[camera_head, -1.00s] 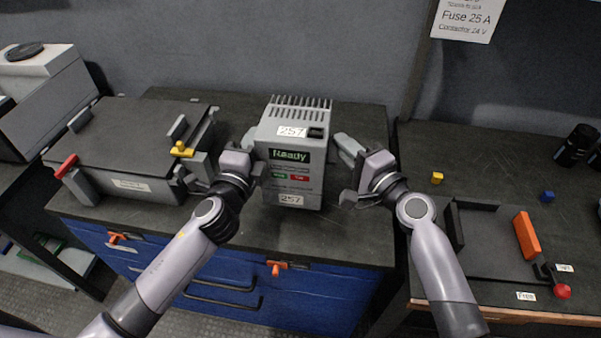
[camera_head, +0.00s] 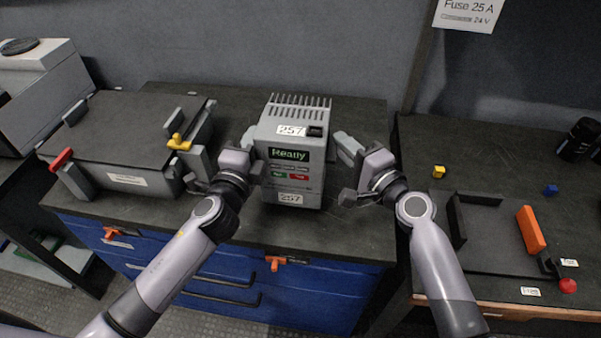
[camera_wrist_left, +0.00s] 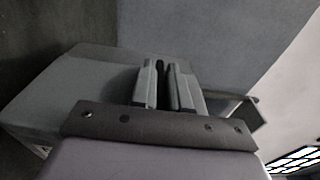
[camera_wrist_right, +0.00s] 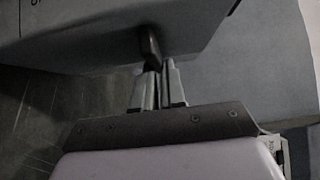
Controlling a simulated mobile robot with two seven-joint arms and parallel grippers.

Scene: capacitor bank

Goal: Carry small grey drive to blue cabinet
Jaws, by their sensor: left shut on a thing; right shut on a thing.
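The small grey drive (camera_head: 290,158) is upright between my two grippers in the head view, its lit "Ready" display facing me. My left gripper (camera_head: 254,160) is shut on its left side. My right gripper (camera_head: 346,165) is shut on its right side, and the right wrist view shows the fingers on a dark tab (camera_wrist_right: 150,45) of the drive. The blue cabinet (camera_head: 320,290), with a dark top and orange latches, is below the drive. I cannot tell whether the drive's base touches the top. The left wrist view is dim around the fingers (camera_wrist_left: 168,85).
A large grey case (camera_head: 120,140) with red and yellow catches stands on the left of the top. A bench on the right holds a dark tray (camera_head: 495,240), an orange block (camera_head: 531,229) and small yellow (camera_head: 438,171) and blue (camera_head: 550,189) blocks. The top right of the drive is clear.

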